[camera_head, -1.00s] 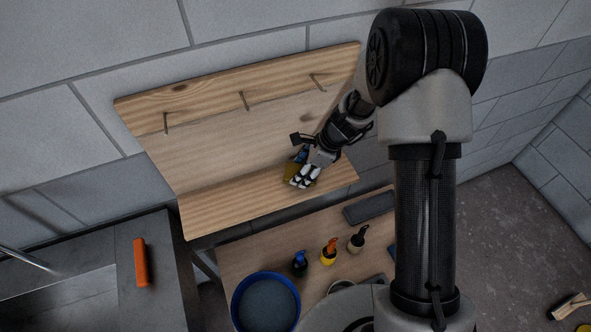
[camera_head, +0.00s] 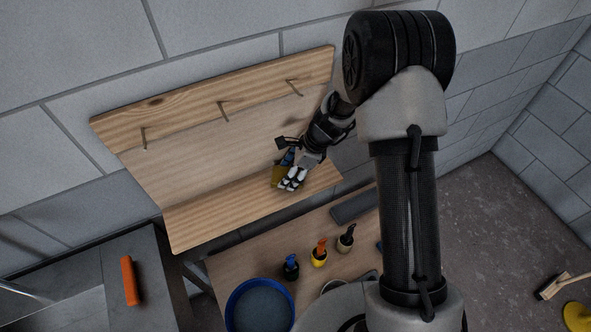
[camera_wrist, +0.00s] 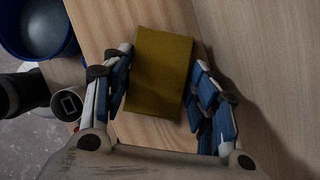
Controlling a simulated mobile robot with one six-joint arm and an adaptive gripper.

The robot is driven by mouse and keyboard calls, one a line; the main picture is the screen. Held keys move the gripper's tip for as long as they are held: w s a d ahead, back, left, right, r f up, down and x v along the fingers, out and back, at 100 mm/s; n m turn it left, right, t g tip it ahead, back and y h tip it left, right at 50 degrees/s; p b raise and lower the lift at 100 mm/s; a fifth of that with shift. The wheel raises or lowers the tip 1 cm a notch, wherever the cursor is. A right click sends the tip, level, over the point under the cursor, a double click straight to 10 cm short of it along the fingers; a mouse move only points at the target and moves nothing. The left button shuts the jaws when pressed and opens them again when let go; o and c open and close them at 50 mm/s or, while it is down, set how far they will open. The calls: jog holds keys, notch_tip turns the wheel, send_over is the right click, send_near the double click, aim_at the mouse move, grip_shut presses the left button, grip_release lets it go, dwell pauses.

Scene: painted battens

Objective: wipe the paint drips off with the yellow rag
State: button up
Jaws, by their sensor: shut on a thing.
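My gripper (camera_head: 291,180) is low over the wooden ledge (camera_head: 225,212) at the foot of the board (camera_head: 195,150), toward its right end. It is shut on the yellow rag (camera_wrist: 162,72), a flat block-like pad. The rag sits between the two fingers in the wrist view, with wood beneath it. In the head view only part of the rag (camera_head: 277,177) shows beside the fingers. I cannot tell whether the rag touches the wood. No paint drips can be made out; the rag and fingers hide the wood beneath them.
Several pegs (camera_head: 222,110) stick out from the board's upper batten (camera_head: 180,100). Below is a table with a blue tub (camera_head: 236,300), pots with blue (camera_head: 291,267), orange (camera_head: 319,252) and dark (camera_head: 346,238) tops, and a grey tray (camera_head: 355,206). An orange object (camera_head: 129,280) lies on the left counter.

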aim_at(216, 208)
jog(key=shift+s+a+b, duration=0.15)
jog(key=shift+s+a, duration=0.6)
jog(key=shift+a, duration=1)
jog(key=shift+s+a+b, duration=0.15)
jog(key=shift+s+a, duration=0.65)
jog(key=shift+a, duration=1)
jog(key=shift+s+a+b, duration=0.15)
jog(key=shift+s+a, duration=0.6)
jog(key=shift+a, duration=1)
jog(key=shift+s+a, duration=0.65)
jog(key=shift+a, duration=0.9)
jog(key=shift+s+a, duration=0.6)
jog(key=shift+a, duration=1)
jog(key=shift+s+a, duration=0.65)
jog(key=shift+a, duration=0.9)
